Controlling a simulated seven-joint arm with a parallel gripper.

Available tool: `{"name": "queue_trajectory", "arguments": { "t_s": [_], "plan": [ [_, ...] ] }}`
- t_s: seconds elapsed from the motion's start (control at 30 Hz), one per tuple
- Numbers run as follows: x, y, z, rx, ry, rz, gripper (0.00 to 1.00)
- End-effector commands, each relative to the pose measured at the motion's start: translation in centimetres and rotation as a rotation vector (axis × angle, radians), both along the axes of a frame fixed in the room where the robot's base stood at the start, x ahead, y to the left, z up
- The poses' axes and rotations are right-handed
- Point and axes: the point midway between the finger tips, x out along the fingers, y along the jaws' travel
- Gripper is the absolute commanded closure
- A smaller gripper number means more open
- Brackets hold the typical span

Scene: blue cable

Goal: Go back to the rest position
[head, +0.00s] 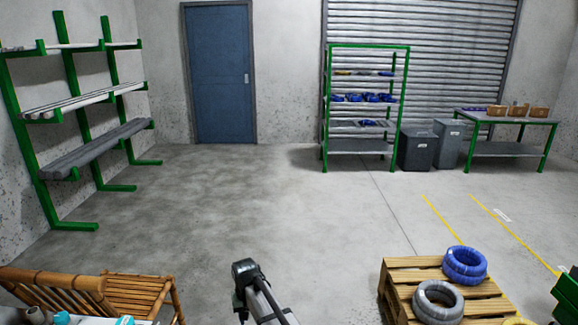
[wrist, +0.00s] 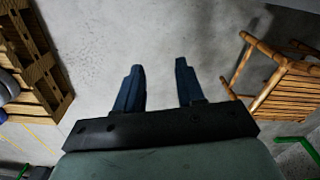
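My gripper (wrist: 158,85) shows in the wrist view with its two dark blue fingers apart and nothing between them. Bare concrete floor lies beyond the fingertips. In the head view, part of my arm shows at the bottom centre, but the gripper's fingers cannot be made out there. A blue cable coil (head: 464,265) lies on a wooden pallet (head: 401,284) at the lower right of the head view, apart from my arm. A grey coil (head: 437,302) lies in front of it on the same pallet.
A bamboo chair (head: 140,291) stands at the lower left; it also shows at the right of the wrist view (wrist: 285,88). A green shelf rack (head: 326,110), two grey bins (head: 417,150) and a table (head: 507,149) stand at the back. The middle floor is clear.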

Motion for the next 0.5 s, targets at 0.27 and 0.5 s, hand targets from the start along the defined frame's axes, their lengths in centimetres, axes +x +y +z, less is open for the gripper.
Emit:
{"name": "queue_trajectory", "arguments": {
  "t_s": [0.27,0.5],
  "plan": [
    [-3.6,-13.6,-3.3,-0.001,0.002,-0.096,0.62],
    [-7.7,-22.6,-5.2,0.0,0.0,-0.169,0.62]
  ]
}}
